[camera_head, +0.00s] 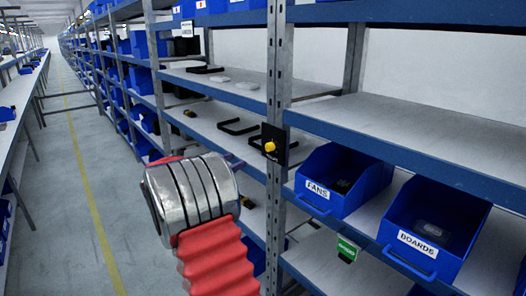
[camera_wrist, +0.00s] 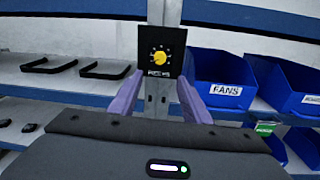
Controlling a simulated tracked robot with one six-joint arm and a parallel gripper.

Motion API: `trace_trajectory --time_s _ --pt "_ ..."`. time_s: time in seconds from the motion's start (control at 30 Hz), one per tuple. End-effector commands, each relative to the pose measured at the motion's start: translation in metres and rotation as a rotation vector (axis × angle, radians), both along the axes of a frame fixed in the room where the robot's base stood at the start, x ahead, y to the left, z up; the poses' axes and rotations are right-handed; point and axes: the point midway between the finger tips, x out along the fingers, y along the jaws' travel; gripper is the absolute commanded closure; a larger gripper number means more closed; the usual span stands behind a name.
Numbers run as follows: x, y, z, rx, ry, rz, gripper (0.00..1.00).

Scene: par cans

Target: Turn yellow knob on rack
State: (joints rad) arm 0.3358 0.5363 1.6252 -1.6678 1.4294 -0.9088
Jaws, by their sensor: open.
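The yellow knob (camera_head: 270,147) sits on a black plate (camera_head: 274,138) fixed to the grey rack post (camera_head: 277,60). In the wrist view the yellow knob (camera_wrist: 158,58) shows face-on, with dial marks around it on the black plate (camera_wrist: 161,42). My gripper (camera_wrist: 157,98) has its two purple fingers apart and empty, one on each side of the post, below the knob in the picture. The fingers do not touch the knob.
A blue FANS bin (camera_head: 343,180) and a blue BOARDS bin (camera_head: 434,226) stand on the shelf right of the post. Black handle-shaped parts (camera_head: 238,127) lie on the shelf to the left. A green tag (camera_head: 347,249) hangs below the FANS bin. The aisle floor (camera_head: 75,180) at left is clear.

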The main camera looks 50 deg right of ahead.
Motion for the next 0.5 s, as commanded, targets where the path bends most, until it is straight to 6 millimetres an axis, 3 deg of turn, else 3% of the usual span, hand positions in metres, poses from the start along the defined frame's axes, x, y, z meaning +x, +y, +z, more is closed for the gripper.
trace_trajectory --time_s 0.27,0.5 --pt "-0.004 -0.021 0.000 0.001 -0.002 -0.003 0.56" --pt "-0.011 -0.056 0.000 0.001 -0.001 -0.004 0.56"
